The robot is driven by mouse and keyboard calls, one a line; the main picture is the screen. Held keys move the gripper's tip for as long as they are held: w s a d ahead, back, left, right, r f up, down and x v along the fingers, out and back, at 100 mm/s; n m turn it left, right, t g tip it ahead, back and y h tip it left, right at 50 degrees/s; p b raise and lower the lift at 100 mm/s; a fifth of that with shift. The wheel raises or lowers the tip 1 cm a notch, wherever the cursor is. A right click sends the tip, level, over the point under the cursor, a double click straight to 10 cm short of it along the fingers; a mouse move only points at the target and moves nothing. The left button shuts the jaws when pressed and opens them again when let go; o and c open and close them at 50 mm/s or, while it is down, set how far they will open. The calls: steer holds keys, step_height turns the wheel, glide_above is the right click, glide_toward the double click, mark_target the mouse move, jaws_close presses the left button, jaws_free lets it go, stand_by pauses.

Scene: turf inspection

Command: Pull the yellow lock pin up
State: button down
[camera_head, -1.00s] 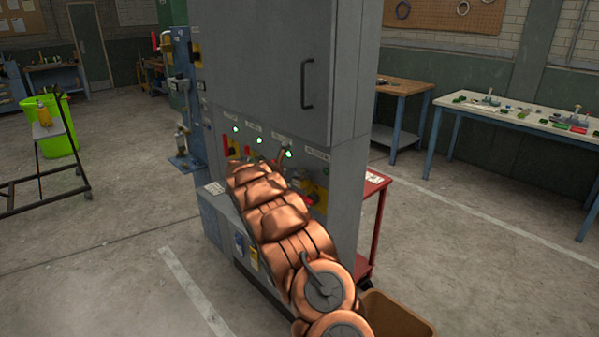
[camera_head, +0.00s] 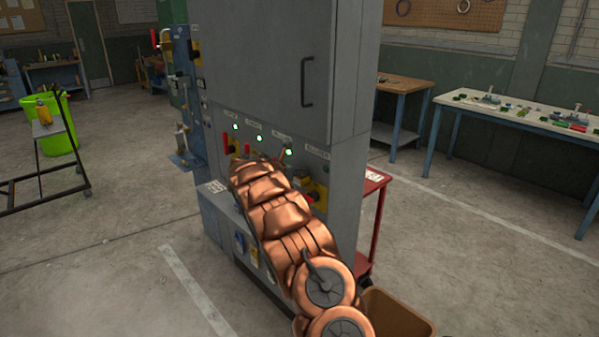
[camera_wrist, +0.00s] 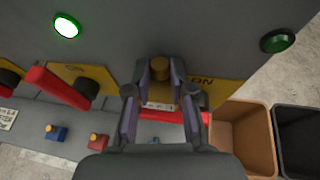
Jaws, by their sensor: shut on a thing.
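In the wrist view my gripper (camera_wrist: 160,78) has its two padded fingers closed on the brass-yellow lock pin (camera_wrist: 161,67), gripping it from both sides. The pin's round top shows between the fingertips. A yellow plate (camera_wrist: 203,84) is behind it, and a red handle (camera_wrist: 178,118) lies crosswise behind my fingers. The lower part of the pin is hidden. In the head view my copper arm covers the gripper and the pin; part of a yellow plate with a red handle (camera_head: 311,197) shows at its right.
The grey cabinet (camera_head: 345,90) carries a row of lit green lamps (camera_head: 259,138). Another red handle (camera_wrist: 58,87) is to the left in the wrist view. A brown bin (camera_wrist: 243,130) and a dark bin (camera_wrist: 298,130) stand at the right. Open floor lies left of the cabinet.

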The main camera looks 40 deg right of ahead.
steer(key=shift+r, duration=0.15)
steer(key=shift+r+p, duration=0.7)
steer(key=shift+r, duration=0.15)
steer(key=c, duration=1)
jaws_free()
steer(key=shift+a, duration=0.1)
steer(key=v, duration=1.1)
steer(key=shift+a+r, duration=0.15)
steer(key=shift+a, duration=0.2)
